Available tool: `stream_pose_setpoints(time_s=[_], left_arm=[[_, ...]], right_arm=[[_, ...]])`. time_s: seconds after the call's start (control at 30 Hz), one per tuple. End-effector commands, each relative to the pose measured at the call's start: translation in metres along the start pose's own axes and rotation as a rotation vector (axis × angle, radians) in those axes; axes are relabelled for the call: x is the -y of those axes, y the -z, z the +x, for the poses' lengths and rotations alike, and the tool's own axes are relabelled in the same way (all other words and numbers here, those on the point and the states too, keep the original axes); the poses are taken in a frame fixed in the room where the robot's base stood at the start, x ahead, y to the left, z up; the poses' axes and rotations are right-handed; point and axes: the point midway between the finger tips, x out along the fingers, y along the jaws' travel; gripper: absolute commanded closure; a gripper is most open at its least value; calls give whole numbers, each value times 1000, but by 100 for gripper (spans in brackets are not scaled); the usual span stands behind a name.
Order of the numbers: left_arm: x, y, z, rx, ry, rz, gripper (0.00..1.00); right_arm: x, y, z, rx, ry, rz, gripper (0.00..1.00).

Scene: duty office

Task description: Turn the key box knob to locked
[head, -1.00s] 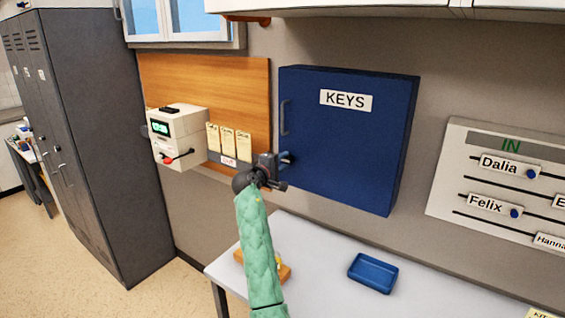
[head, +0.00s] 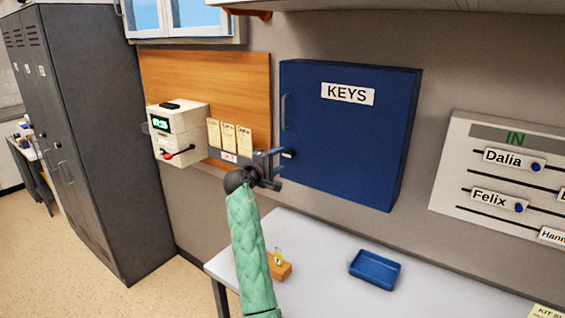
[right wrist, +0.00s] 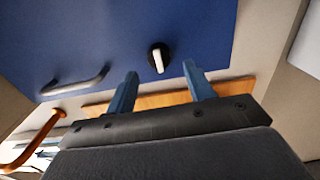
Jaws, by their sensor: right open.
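The blue key box (head: 345,135) with a KEYS label hangs on the wall, its door closed. Its knob (right wrist: 159,58) is a black disc with a white grip bar, seen in the right wrist view; in the head view the knob (head: 289,154) is small at the door's lower left. My right gripper (head: 277,164) is open and empty, just in front of the knob and below it. In the right wrist view its blue fingertips (right wrist: 158,72) stand apart on either side of the knob's line, not touching it. My left gripper is not in view.
The door handle (head: 285,112) is above the knob. To the left are a time clock (head: 178,133) and cards on a wooden board (head: 205,75). Below is a table (head: 315,262) with a blue tray (head: 375,269) and a small wooden block (head: 281,267).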

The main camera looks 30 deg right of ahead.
Motion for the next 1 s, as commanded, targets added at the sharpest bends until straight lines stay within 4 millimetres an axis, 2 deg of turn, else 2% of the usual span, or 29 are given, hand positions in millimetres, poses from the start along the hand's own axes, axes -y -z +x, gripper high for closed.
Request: stream_pose_setpoints(time_s=[0.1,0.33,1.0], left_arm=[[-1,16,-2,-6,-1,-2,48],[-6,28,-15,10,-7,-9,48],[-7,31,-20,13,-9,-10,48]], right_arm=[[4,0,-18,0,1,2,47],[2,0,-36,1,0,-1,47],[0,0,-40,1,0,0,47]])
